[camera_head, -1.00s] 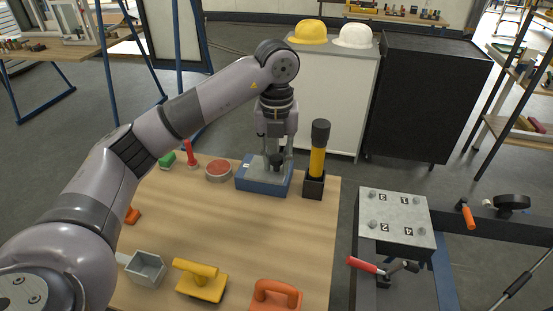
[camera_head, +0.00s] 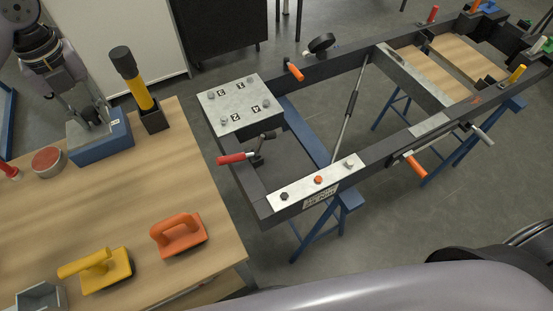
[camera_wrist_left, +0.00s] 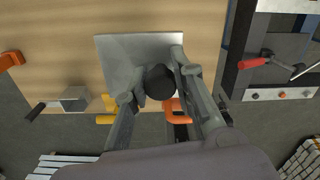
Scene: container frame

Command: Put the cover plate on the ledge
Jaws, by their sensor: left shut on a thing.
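My left gripper (camera_head: 94,122) comes down from the upper left over a blue block (camera_head: 104,142) on the wooden table. In the left wrist view, the left gripper (camera_wrist_left: 160,92) is shut on the round black knob (camera_wrist_left: 160,82) of a square grey plate (camera_wrist_left: 120,58), which looks like the cover plate. The plate is flat below the fingers; whether it rests on the block or is just above it I cannot tell. The frame's dark rail (camera_head: 383,150) is to the right. I cannot tell which part is the ledge. My right gripper is out of view.
A yellow-and-black tool in a black holder (camera_head: 152,117) stands close right of the block. A red-topped tin (camera_head: 47,160) is at its left. Yellow (camera_head: 105,272) and orange (camera_head: 179,235) handled floats lie in front. A numbered metal plate (camera_head: 237,104) and red-handled clamp (camera_head: 236,158) are on the frame.

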